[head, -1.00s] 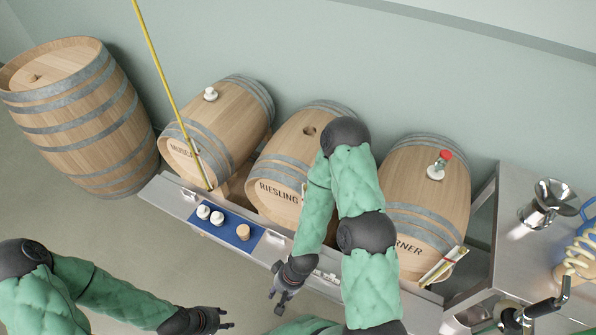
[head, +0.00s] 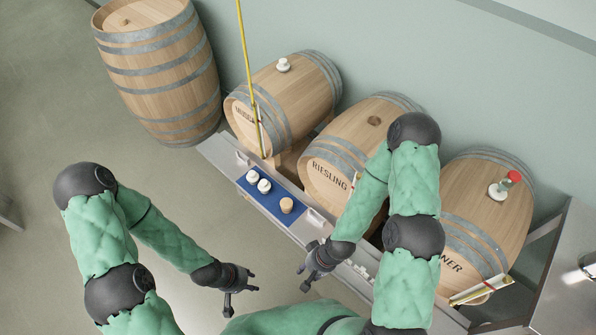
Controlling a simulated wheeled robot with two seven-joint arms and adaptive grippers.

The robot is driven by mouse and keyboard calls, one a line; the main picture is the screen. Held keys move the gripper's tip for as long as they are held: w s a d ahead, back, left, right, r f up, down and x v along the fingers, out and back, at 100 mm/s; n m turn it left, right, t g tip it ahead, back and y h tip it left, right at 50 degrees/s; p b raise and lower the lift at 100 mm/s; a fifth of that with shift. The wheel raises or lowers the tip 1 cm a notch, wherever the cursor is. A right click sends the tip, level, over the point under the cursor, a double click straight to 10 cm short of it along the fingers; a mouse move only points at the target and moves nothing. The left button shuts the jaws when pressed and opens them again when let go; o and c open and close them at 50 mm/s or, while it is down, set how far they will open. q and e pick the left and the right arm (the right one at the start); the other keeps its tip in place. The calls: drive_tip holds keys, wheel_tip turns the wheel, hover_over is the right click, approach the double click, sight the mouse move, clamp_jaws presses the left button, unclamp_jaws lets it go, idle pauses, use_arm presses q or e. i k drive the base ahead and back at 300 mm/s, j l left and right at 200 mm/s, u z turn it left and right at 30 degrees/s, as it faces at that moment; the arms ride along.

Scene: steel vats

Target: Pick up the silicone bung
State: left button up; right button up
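Two white bungs, which look like silicone, stand close together on a blue mat (head: 272,210) on the metal ledge: the far one (head: 252,177) and the near one (head: 264,187). A tan cork-like bung (head: 287,205) stands to their right on the same mat. My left gripper (head: 242,298) is open and empty, in front of the ledge and below the mat in the picture. My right gripper (head: 301,279) is open and empty, near the ledge's front edge, right of the left one. Neither touches a bung.
The Muscat barrel (head: 290,100) carries a white bung (head: 283,65); the Riesling barrel (head: 350,140) has an open hole. A third barrel (head: 485,215) holds a red-topped fitting (head: 508,184). A yellow rod (head: 245,60) rises behind the mat. A steel table (head: 560,270) stands right.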

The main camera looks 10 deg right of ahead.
sight(263, 185)
drive_tip(key=i+j+z, duration=0.6)
drive_tip(key=i+j, duration=0.3)
